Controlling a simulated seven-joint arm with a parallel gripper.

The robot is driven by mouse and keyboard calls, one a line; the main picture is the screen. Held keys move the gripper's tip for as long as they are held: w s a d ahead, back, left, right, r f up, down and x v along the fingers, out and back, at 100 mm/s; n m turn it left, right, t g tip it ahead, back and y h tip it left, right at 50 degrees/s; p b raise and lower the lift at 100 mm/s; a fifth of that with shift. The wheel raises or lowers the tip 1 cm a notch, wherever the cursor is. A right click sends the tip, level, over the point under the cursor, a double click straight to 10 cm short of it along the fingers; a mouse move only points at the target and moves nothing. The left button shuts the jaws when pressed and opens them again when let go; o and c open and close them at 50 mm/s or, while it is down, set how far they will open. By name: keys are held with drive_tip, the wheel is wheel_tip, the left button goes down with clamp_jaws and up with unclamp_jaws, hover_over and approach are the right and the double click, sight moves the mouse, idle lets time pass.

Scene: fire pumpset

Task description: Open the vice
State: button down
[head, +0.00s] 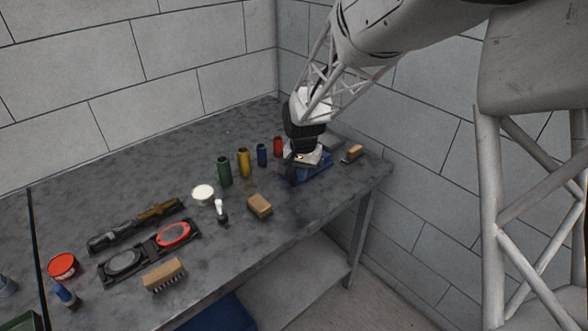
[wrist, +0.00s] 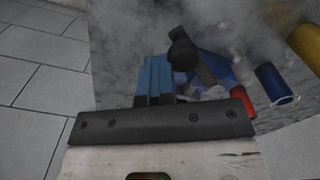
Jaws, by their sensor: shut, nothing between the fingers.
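The blue vice (head: 318,168) stands near the right end of the grey workbench, partly hidden by my gripper in the head view. The wrist view shows blue vice parts (wrist: 154,76) and a dark handle (wrist: 188,56) with a knobbed end. My gripper (head: 305,158) is shut and empty, low over the vice. Its dark edge (wrist: 160,122) and pale body cross the bottom of the wrist view. The fingertips are not clearly seen, and I cannot tell whether they touch the vice. The vice's jaw gap is hidden.
Red (head: 278,146), blue (head: 262,155), yellow (head: 243,162) and green (head: 224,171) cylinders stand left of the vice. A small brush (head: 353,153) lies to its right. A brown block (head: 260,205) lies in front. The bench's right edge is close, with a wall behind.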

sight(292, 175)
drive_tip(key=shift+s+a+f, duration=0.1)
drive_tip(key=shift+s+a, duration=0.15)
drive_tip(key=shift+a, duration=0.1)
drive_tip(key=shift+s+a, duration=0.1)
drive_tip(key=shift+a, duration=0.15)
idle(0.3)
drive_tip(key=shift+s+a, duration=0.2)
drive_tip(key=shift+a, duration=0.55)
drive_tip(key=shift+a, duration=0.3)
drive_tip(key=shift+s+a, duration=0.1)
drive_tip(key=shift+a, duration=0.65)
